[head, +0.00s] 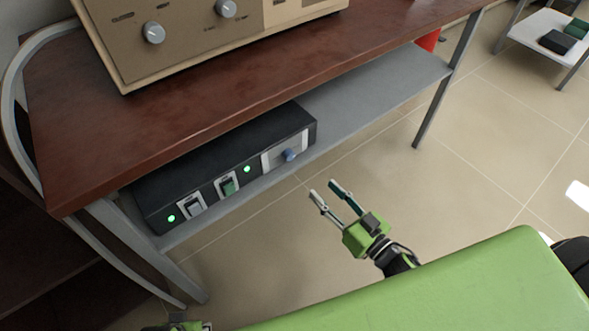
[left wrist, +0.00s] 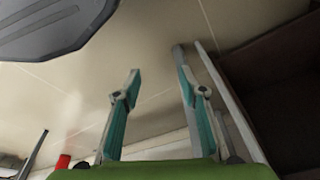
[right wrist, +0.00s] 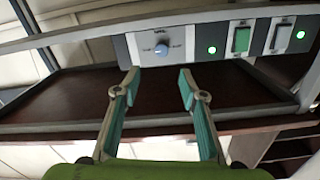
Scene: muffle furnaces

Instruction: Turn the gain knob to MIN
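The gain knob (head: 289,155) is a small blue-grey knob on a pale panel at the right end of a black control box (head: 225,165) on the shelf under the table. In the right wrist view, the knob (right wrist: 161,49) has small lettering around it, too small to read; I cannot tell where it points. My right gripper (head: 323,188) is open and empty, in front of the box and apart from the knob. In the right wrist view its fingertips (right wrist: 158,75) frame the space below the knob. My left gripper (left wrist: 158,75) is open and empty over the floor.
The box also carries two rocker switches (head: 228,186) and green lights (head: 247,169). The brown tabletop (head: 200,110) overhangs the grey shelf (head: 375,95). A beige furnace (head: 185,60) with grey knobs stands on top. The floor (head: 480,150) to the right is clear.

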